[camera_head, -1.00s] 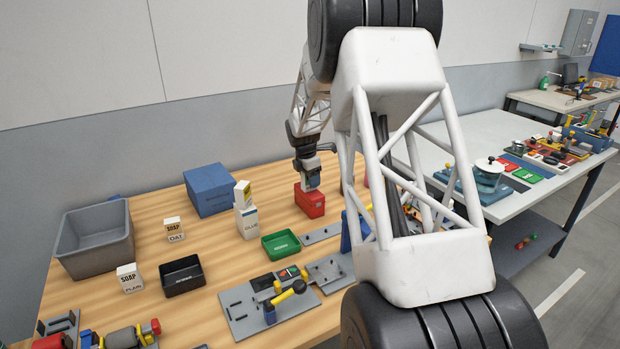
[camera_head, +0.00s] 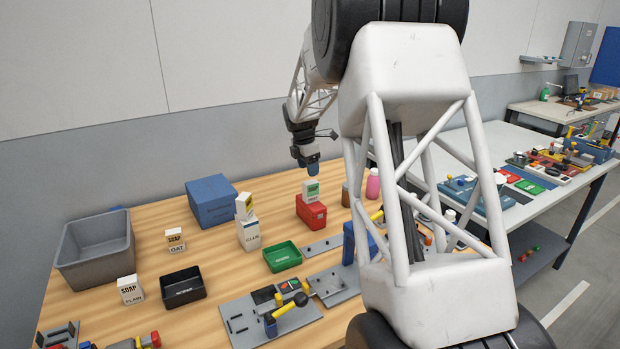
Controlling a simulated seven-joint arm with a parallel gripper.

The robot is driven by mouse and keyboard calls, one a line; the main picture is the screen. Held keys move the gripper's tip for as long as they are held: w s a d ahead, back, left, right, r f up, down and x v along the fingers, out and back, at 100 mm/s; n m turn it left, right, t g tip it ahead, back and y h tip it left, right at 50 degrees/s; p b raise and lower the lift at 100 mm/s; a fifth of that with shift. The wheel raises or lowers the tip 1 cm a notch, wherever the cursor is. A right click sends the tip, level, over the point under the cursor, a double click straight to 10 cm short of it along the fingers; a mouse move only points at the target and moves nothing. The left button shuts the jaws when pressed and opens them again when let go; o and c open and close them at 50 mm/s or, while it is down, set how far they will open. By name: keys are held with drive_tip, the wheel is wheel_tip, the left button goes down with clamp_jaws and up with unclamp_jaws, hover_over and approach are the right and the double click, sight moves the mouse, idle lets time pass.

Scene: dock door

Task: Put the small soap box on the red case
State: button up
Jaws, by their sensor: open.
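The red case (camera_head: 311,213) stands on the wooden bench, right of the middle. A small white and green box (camera_head: 311,190) rests upright on top of it; its print is too small to read surely. My gripper (camera_head: 313,169) is open and empty, pointing down just above this box and apart from it. Other small soap boxes stand on the bench at the left: one marked OAT (camera_head: 175,240) and one marked PLAIN (camera_head: 130,290). A small white and yellow box (camera_head: 244,205) sits on a taller white box (camera_head: 249,234).
A blue box (camera_head: 211,201), grey bin (camera_head: 95,248), black tray (camera_head: 182,283) and green tray (camera_head: 282,256) stand on the bench. A pink bottle (camera_head: 373,184) is right of the red case. A metal fixture (camera_head: 240,325) lies in front. My arm hides part of the right side.

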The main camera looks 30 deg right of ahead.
drive_tip(key=shift+a+r, duration=0.15)
drive_tip(key=shift+r, duration=0.65)
drive_tip(key=shift+a+r, duration=0.1)
drive_tip(key=shift+r, duration=0.65)
drive_tip(key=shift+s+a+r, duration=0.15)
drive_tip(key=shift+a, duration=0.05)
drive_tip(key=s+a+r+m+t, duration=0.1)
drive_tip(key=s+a+r+m, duration=0.35)
drive_tip(key=s+a, duration=0.6)
drive_tip(key=s+a+r+m, duration=0.45)
drive_tip(key=s+a, duration=0.35)
drive_tip(key=s, duration=0.6)
drive_tip(key=s+a+f+m, duration=0.2)
drive_tip(key=s+a+m, duration=0.1)
drive_tip(key=s, duration=0.5)
drive_tip(key=s+a+f+m+t+y, duration=0.1)
drive_tip(key=s+a+f+m, duration=0.1)
drive_tip(key=s, duration=0.7)
drive_tip(key=s+a+f+m, duration=0.2)
drive_tip(key=s+a+m, duration=0.2)
drive_tip(key=s, duration=0.4)
drive_tip(key=shift+s+t+y, duration=0.3)
drive_tip(key=shift+s+y, duration=0.05)
drive_tip(key=shift+y, duration=0.05)
